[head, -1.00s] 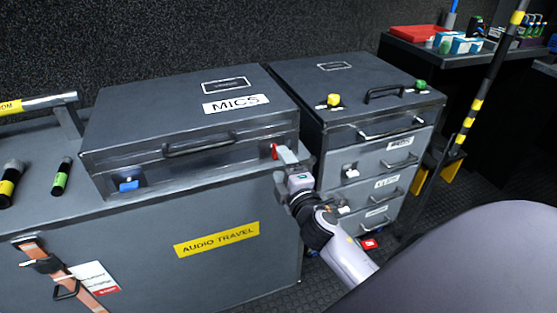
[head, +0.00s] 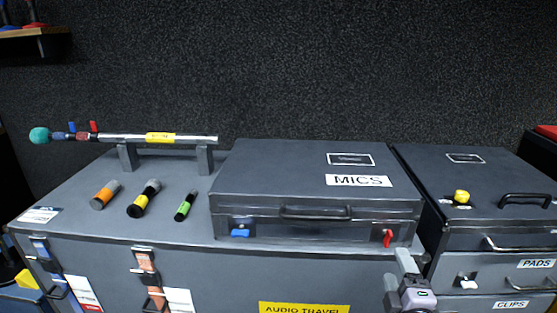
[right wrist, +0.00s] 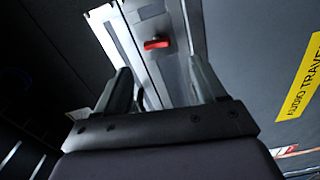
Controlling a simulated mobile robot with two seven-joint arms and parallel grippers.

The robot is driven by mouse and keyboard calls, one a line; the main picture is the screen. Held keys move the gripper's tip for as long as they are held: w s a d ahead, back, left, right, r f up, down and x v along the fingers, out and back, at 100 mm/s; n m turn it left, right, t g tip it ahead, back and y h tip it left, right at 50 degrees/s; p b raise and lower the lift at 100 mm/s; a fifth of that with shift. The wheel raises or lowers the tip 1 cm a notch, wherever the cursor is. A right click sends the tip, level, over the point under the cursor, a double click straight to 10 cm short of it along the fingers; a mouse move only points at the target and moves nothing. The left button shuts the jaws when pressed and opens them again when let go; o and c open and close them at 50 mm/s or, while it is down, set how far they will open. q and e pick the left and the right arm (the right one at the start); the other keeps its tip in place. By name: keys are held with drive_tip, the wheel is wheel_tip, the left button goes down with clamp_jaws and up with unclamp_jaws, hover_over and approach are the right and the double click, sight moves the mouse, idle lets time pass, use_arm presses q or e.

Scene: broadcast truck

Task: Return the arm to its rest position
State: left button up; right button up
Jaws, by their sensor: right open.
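My right gripper (head: 407,262) is at the lower right of the head view, in front of the case labelled MICS (head: 300,188). It is just below and right of the case's red latch (head: 388,238). In the right wrist view, the gripper (right wrist: 163,88) has its two fingers apart with nothing held between them. The red latch (right wrist: 157,44) shows ahead of the gap between them, apart from both fingers. The MICS case lid is down, and a blue latch (head: 240,233) is at its front left. My left gripper is not in view.
The MICS case stands on a large grey trunk labelled AUDIO TRAVEL (head: 215,275). Several microphones, including a green-banded one (head: 185,207), lie left of the case, before a boom pole (head: 190,138) on a stand. A drawer cabinet (head: 480,237) stands close on the right.

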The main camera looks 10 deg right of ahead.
drive_tip(key=s+a+f+m+g+y+p, duration=0.3)
drive_tip(key=s+a+f+m+p, duration=0.1)
drive_tip(key=s, duration=0.5)
drive_tip(key=s+a+f+m+g+y+p, duration=0.3)
drive_tip(key=s+a+f+m+p, duration=0.1)
drive_tip(key=s+a+m, duration=0.3)
drive_tip(key=shift+s+a+f+g+p, duration=0.35)
drive_tip(key=shift+s+f, duration=0.4)
drive_tip(key=shift+s, duration=0.3)
drive_tip(key=shift+s+a+f+m, duration=0.1)
drive_tip(key=shift+s+m, duration=0.1)
drive_tip(key=shift+m, duration=0.1)
drive_tip(key=shift+c, duration=0.3)
drive_tip(key=c, duration=0.5)
drive_tip(key=shift+o, duration=0.2)
drive_tip(key=shift+s, duration=0.1)
